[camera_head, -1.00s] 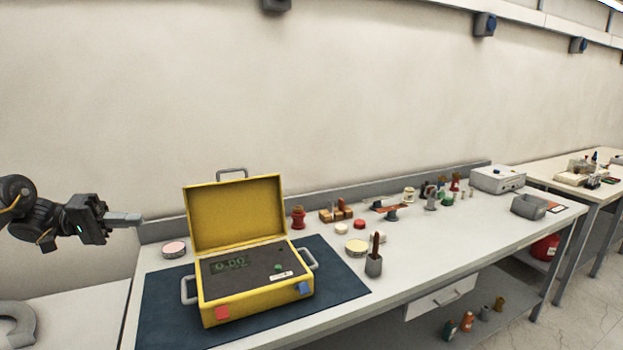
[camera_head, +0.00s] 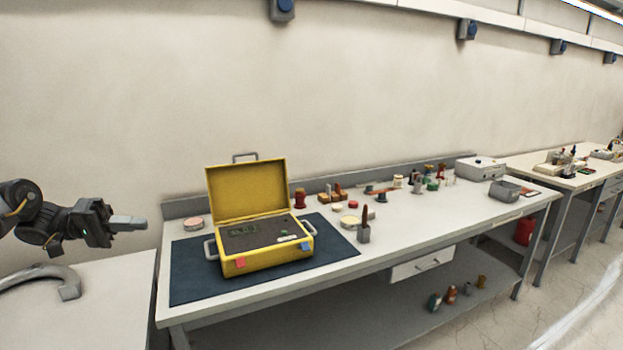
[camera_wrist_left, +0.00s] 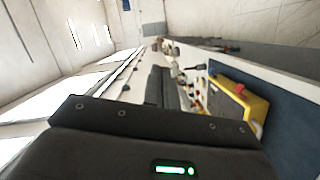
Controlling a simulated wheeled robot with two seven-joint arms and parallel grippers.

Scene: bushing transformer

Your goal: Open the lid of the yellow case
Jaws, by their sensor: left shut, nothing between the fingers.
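The yellow case (camera_head: 265,262) stands on a dark blue mat (camera_head: 190,283) on the workbench. Its lid (camera_head: 248,190) is up, standing open at the back, with a handle on top. A dark panel with a display shows inside, and a red and a blue latch are on the front. My left gripper (camera_head: 138,223) is shut and empty, to the left of the case and apart from it. The case also shows in the left wrist view (camera_wrist_left: 248,100) at the right. My right gripper is not in view.
A round tin (camera_head: 193,223) sits left of the lid. Several small parts, a dark cup with a tool (camera_head: 364,234) and a grey box (camera_head: 505,190) stand to the right on the bench (camera_head: 420,222). Another table (camera_head: 110,300) is at the lower left, with a grey curved object (camera_head: 40,278).

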